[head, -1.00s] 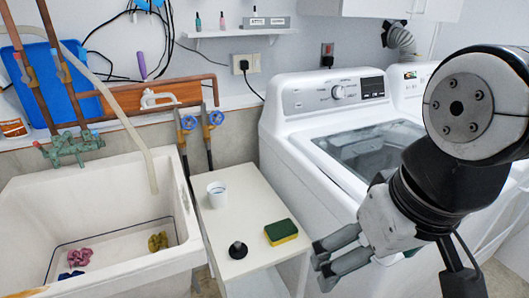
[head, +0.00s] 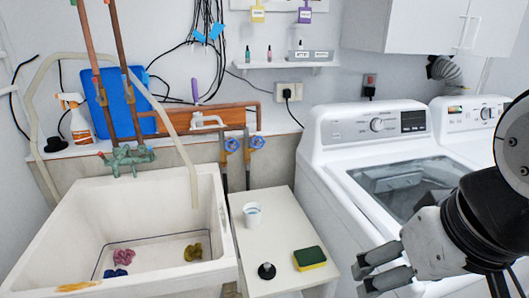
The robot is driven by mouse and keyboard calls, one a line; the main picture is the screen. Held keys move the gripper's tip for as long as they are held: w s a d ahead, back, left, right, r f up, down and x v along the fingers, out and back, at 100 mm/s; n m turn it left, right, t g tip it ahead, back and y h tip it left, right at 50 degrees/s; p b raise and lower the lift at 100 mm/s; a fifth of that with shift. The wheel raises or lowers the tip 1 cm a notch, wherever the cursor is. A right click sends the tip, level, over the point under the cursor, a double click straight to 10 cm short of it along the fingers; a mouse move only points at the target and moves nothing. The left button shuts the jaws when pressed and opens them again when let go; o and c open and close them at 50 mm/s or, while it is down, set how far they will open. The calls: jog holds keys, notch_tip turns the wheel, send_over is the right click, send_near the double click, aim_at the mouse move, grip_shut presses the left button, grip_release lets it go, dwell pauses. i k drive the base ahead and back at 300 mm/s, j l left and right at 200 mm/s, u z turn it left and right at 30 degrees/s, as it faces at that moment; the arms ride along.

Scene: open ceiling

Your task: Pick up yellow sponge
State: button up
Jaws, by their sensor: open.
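The yellow sponge (head: 309,259) has a dark green top and lies flat near the right edge of a small white cabinet top. My gripper (head: 363,282) is at the lower right of the head view, to the right of the sponge and apart from it. Its two fingers point left and are spread open with nothing between them. The sponge is fully in view.
On the cabinet top (head: 268,231) stand a white cup (head: 252,214) and a black knobbed object (head: 266,271), left of the sponge. A sink (head: 50,242) with crumpled cloths is at left. A washing machine (head: 330,172) rises at right.

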aim_at(305, 259)
jog(key=l+u, duration=0.5)
jog(key=l, duration=0.6)
jog(key=l+u, duration=0.25)
jog(key=l, duration=0.2)
jog(key=i, duration=0.05)
